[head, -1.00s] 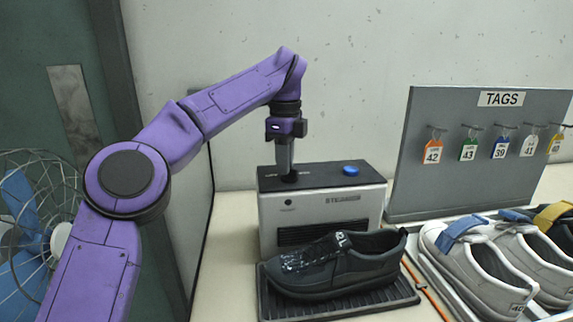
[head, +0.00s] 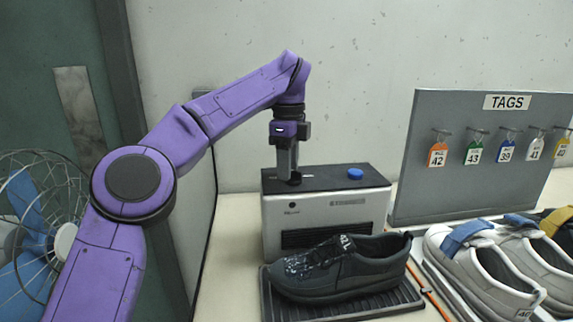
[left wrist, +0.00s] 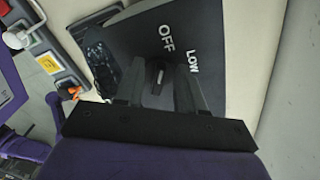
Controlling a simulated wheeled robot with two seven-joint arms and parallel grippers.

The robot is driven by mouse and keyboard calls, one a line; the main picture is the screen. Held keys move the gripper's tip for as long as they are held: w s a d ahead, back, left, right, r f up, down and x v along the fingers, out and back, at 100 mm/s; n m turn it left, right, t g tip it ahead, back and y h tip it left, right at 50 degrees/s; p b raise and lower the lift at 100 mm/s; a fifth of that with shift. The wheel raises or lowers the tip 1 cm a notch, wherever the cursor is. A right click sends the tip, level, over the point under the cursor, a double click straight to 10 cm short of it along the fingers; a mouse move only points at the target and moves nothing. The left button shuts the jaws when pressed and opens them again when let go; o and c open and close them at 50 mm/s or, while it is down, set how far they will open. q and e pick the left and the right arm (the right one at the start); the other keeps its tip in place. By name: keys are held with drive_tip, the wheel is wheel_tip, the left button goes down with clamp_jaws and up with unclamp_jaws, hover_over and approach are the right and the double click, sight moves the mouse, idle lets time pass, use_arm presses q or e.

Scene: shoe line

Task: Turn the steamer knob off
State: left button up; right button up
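The steamer (head: 318,216) is a light grey box with a dark top, standing on the bench. Its knob (left wrist: 158,75) is small and dark with a pale pointer mark, near the top's left end. In the left wrist view the pointer lies roughly toward the printed OFF (left wrist: 169,43); LOW (left wrist: 192,62) is printed to the right. My left gripper (head: 287,176) points down at the knob. In the left wrist view its fingers (left wrist: 160,84) are apart, one on each side of the knob, with apparent gaps. In the head view the fingers largely hide the knob. My right gripper is not in view.
A blue button (head: 355,174) sits on the steamer's top, right of the knob. A black shoe (head: 340,268) rests on a ribbed tray (head: 405,298) in front. A tag board (head: 455,195) and pale shoes (head: 480,262) stand right. A fan (head: 30,235) is at left.

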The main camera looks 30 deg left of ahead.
use_arm(q)
wheel_tip(320, 180, up, 10)
drive_tip(key=p, duration=0.6)
drive_tip(key=shift+a+r+p, duration=0.15)
drive_tip(key=shift+a+p, duration=0.05)
drive_tip(key=shift+p, duration=0.15)
drive_tip(key=shift+r, duration=0.1)
